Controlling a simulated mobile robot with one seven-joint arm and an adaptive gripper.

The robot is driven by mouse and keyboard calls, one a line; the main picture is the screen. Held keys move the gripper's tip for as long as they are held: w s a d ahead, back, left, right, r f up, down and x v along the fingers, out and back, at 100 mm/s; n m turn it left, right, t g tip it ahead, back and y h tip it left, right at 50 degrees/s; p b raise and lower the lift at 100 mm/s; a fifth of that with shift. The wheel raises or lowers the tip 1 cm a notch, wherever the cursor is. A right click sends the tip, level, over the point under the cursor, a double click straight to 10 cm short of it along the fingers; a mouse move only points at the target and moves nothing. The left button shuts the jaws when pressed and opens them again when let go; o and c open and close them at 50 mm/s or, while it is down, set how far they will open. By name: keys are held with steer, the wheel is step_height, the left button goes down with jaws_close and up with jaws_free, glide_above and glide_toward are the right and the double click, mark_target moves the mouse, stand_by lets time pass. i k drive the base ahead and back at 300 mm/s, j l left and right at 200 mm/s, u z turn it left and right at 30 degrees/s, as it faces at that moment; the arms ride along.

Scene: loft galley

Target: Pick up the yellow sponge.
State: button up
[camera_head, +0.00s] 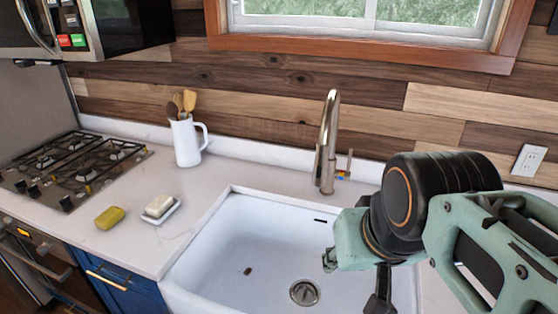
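The yellow sponge (110,218) lies flat on the white counter, left of the sink and in front of the stove's right end. It is fully in view and nothing touches it. My gripper (379,300) is over the sink at the bottom right, far to the right of the sponge. Only a dark part of it shows below my green and black arm, cut by the lower picture edge. Its fingers cannot be made out clearly.
A small white dish (166,215) with a pale bar on it stands just right of the sponge. A white pitcher (186,142) with wooden utensils stands behind. The gas stove (70,165) is at left, the white sink (235,235) and tall faucet (327,140) at centre.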

mark_target(110, 217)
steer(key=u, duration=1.45)
